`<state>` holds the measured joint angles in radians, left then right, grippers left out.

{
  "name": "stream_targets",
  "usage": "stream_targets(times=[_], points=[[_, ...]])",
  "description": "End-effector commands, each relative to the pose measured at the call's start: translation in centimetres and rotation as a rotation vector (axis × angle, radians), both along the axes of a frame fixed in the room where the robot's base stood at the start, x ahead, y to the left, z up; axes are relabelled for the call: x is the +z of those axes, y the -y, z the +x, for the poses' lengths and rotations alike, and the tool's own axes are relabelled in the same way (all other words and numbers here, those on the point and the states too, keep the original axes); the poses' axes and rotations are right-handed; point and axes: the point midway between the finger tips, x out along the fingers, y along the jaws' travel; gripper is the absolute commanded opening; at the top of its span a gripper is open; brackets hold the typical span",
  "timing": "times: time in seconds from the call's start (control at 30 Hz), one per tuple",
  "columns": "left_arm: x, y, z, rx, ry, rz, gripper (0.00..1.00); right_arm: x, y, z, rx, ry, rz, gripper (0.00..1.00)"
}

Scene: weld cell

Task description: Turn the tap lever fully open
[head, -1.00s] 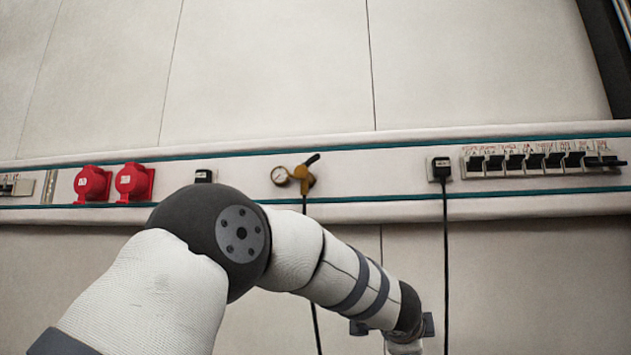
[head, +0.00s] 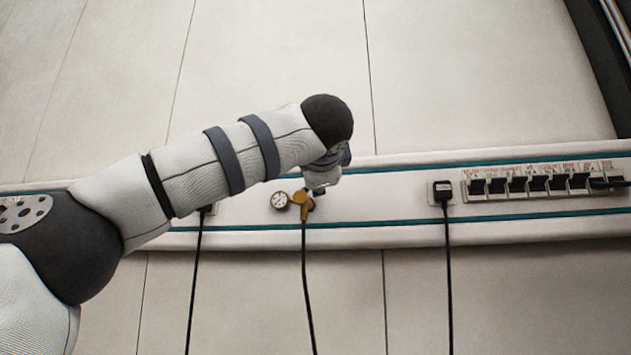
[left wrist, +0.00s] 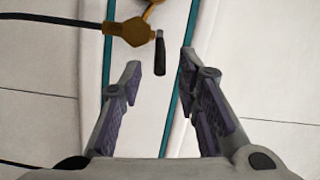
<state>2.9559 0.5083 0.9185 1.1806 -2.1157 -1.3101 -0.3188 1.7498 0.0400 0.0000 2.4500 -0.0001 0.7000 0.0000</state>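The brass tap (head: 302,200) is mounted on the white wall rail, with a round gauge (head: 279,200) on its left and a black hose below. In the left wrist view the tap (left wrist: 132,31) is at the top, and its black lever (left wrist: 160,54) points down the picture. My left gripper (left wrist: 160,60) is open and empty, with the lever appearing between its fingertips; I see no contact and cannot tell the depth. In the head view my left gripper (head: 321,184) is at the tap's upper right and hides the lever. My right gripper is not in view.
A row of breaker switches (head: 545,184) is on the rail at the right. A black plug (head: 442,190) with a hanging cable sits between them and the tap. Another cable (head: 196,265) hangs left of the tap. The wall above is clear.

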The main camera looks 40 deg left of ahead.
Motion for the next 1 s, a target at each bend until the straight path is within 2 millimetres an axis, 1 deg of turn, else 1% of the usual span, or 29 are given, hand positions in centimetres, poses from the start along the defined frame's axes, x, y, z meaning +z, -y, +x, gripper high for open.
stream_targets(times=[0.03, 0.13, 0.4, 0.43, 0.53, 0.57, 0.77, 0.9, 1.0], points=[[0.0, -0.4, 0.6, 0.001, -0.002, -0.001, 0.3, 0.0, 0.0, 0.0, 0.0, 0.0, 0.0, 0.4], [0.1, -1.0, 1.2, -0.001, 0.001, -0.001, 0.3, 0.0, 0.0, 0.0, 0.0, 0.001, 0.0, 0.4], [0.1, -1.2, 1.4, -0.002, 0.0, 0.0, 0.3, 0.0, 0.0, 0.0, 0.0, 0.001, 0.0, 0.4], [0.1, -1.2, 1.4, -0.002, 0.0, 0.0, 0.26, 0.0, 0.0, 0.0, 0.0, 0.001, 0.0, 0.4], [0.1, -1.2, 1.4, -0.002, 0.0, 0.0, 0.03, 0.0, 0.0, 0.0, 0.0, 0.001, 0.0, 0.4], [0.1, -1.2, 1.4, -0.002, 0.0, 0.0, 0.0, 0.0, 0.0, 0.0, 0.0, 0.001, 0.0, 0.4], [0.0, -1.3, 1.4, -0.013, 0.0, -0.002, 0.0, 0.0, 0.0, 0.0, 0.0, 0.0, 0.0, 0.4], [-0.1, -1.6, 1.0, -0.099, -0.003, -0.005, 0.0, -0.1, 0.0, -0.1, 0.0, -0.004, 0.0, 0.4], [0.0, -1.6, 0.8, -0.131, -0.002, -0.001, 0.0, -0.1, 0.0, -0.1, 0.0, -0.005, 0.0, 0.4]])
